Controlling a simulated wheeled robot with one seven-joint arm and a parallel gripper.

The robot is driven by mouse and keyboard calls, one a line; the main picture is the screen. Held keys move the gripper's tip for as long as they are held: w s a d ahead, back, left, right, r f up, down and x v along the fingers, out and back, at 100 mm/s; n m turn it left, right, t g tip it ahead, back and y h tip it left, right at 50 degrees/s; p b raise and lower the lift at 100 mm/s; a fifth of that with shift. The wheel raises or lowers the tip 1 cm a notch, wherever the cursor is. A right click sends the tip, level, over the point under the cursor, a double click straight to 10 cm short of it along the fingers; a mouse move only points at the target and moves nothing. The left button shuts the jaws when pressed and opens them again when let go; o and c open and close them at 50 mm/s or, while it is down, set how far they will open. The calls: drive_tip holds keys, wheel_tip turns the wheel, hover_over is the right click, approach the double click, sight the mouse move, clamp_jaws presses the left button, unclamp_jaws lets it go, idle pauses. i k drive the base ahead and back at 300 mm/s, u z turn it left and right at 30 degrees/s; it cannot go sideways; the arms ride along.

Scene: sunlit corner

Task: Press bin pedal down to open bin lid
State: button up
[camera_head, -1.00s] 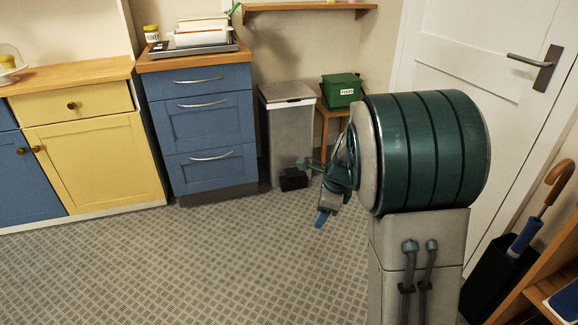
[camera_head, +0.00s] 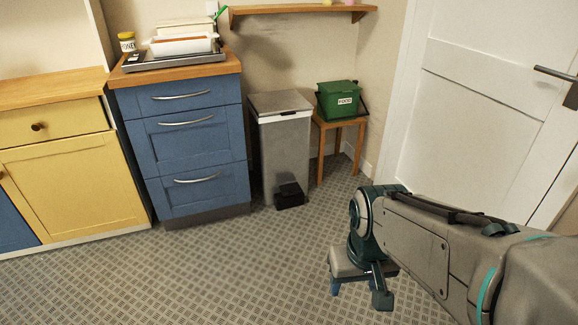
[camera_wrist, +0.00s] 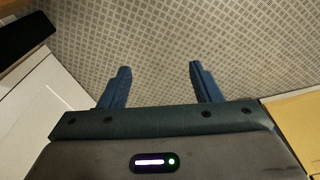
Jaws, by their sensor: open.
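The grey bin (camera_head: 283,148) stands against the back wall, right of the blue drawer unit. Its flat lid (camera_head: 279,103) is shut. The black pedal (camera_head: 289,196) sticks out at the bin's foot, near the floor. My gripper (camera_head: 358,289) is low over the floor, in front and to the right of the pedal and apart from it. In the wrist view my gripper (camera_wrist: 157,72) shows two blue fingers spread apart, with only patterned floor between them. The bin and pedal are not recognisable in the wrist view.
A blue drawer unit (camera_head: 186,139) stands close left of the bin. A small wooden stool (camera_head: 338,127) with a green food box (camera_head: 337,100) stands at its right. A white door (camera_head: 481,98) is at the right. The floor (camera_head: 215,262) before the bin is clear.

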sight(291, 189)
drive_tip(key=u, duration=0.45)
drive_tip(key=i, duration=2.8)
drive_tip(key=z, duration=0.1)
